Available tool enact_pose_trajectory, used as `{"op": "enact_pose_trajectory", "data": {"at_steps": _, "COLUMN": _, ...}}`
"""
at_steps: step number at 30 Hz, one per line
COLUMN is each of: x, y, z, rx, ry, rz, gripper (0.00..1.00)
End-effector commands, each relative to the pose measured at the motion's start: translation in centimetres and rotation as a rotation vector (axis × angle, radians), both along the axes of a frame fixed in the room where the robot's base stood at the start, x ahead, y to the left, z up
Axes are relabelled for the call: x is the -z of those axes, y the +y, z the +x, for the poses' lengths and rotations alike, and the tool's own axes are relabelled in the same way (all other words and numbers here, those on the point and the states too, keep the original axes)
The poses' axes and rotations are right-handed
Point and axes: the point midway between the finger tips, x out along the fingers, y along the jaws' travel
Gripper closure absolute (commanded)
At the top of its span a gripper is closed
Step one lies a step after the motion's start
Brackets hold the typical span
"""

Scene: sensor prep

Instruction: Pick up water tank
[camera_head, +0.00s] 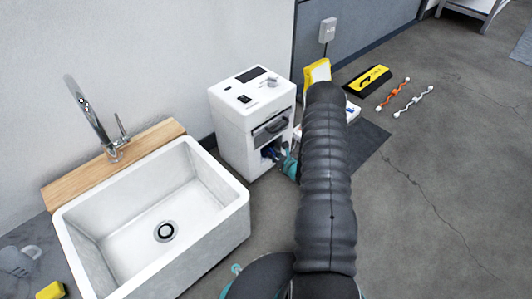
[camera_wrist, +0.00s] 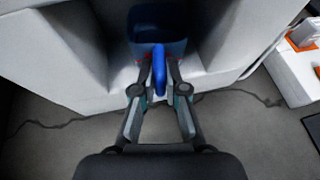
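The water tank (camera_wrist: 160,30) is a dark blue container with a bright blue handle, set in the lower bay of a white machine (camera_wrist: 75,65). In the head view the machine (camera_head: 232,125) stands against the wall, and a bit of the blue tank (camera_head: 267,153) shows in its lower opening. My gripper (camera_wrist: 160,82) points into the bay with one finger on each side of the blue handle. The fingers look apart, with narrow gaps beside the handle. In the head view my gripper (camera_head: 288,163) is at the opening, partly hidden by my arm.
A white sink (camera_head: 150,215) with a wooden ledge (camera_head: 62,187) and faucet is left of the machine. To the right, a yellow-and-black case (camera_head: 367,81), an orange-and-white rod (camera_head: 392,95) and a white rod (camera_head: 412,101) lie on the floor.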

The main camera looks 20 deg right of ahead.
Motion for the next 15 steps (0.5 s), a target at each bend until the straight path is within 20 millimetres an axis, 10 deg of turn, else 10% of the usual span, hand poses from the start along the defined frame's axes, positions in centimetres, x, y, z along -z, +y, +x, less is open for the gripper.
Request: {"op": "enact_pose_trajectory", "data": {"at_steps": 15, "x": -0.21, "y": -0.01, "z": 0.01, "rx": 0.0, "ry": -0.001, "rz": 0.0, "gripper": 1.0}}
